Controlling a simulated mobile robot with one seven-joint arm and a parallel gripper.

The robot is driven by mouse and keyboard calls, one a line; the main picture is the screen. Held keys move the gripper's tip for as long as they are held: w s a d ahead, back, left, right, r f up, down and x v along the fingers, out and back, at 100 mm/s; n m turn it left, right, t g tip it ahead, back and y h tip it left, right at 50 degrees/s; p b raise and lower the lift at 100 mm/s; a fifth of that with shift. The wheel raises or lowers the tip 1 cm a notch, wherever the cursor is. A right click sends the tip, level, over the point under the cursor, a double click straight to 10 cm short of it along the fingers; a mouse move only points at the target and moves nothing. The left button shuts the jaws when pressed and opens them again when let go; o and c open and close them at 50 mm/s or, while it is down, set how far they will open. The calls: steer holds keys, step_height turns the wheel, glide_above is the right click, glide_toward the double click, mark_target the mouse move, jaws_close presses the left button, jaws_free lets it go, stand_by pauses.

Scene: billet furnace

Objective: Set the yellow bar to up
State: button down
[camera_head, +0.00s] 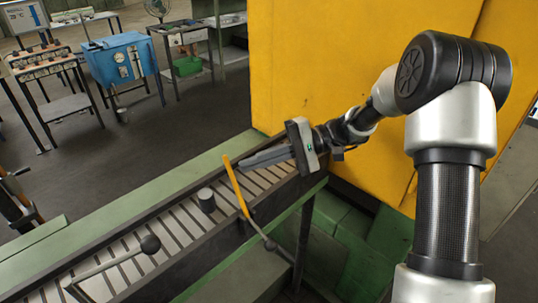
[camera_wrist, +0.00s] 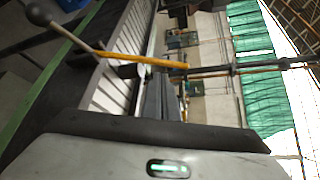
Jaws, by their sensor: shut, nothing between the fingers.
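The yellow bar (camera_head: 237,187) stands tilted at the near edge of the slatted conveyor, its upper end leaning left in the head view. In the wrist view the yellow bar (camera_wrist: 140,60) runs across the picture, just beyond my fingers. My gripper (camera_head: 243,162) is shut and empty, with its fingertips beside the upper part of the bar. The fingers also show in the wrist view (camera_wrist: 151,80). I cannot tell whether they touch the bar.
A ball-ended lever (camera_head: 270,245) sits just below the bar, and another (camera_head: 150,243) lies to the left. A dark cylinder (camera_head: 206,200) stands on the conveyor (camera_head: 170,230). A large yellow housing (camera_head: 330,70) rises behind my arm. A blue workbench (camera_head: 122,60) stands at the back left.

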steer(key=x, duration=0.3)
steer(key=shift+s+a, duration=0.1)
steer(key=shift+a, duration=0.05)
steer(key=shift+f, duration=0.1)
steer(key=s+d+n+b, duration=0.1)
steer(key=b, duration=0.1)
steer(key=s+d+r+n+y+b, duration=0.1)
steer(key=s+d+b, duration=0.1)
steer(key=shift+d+r, duration=0.15)
steer(key=shift+d, duration=0.2)
stand_by(0.4)
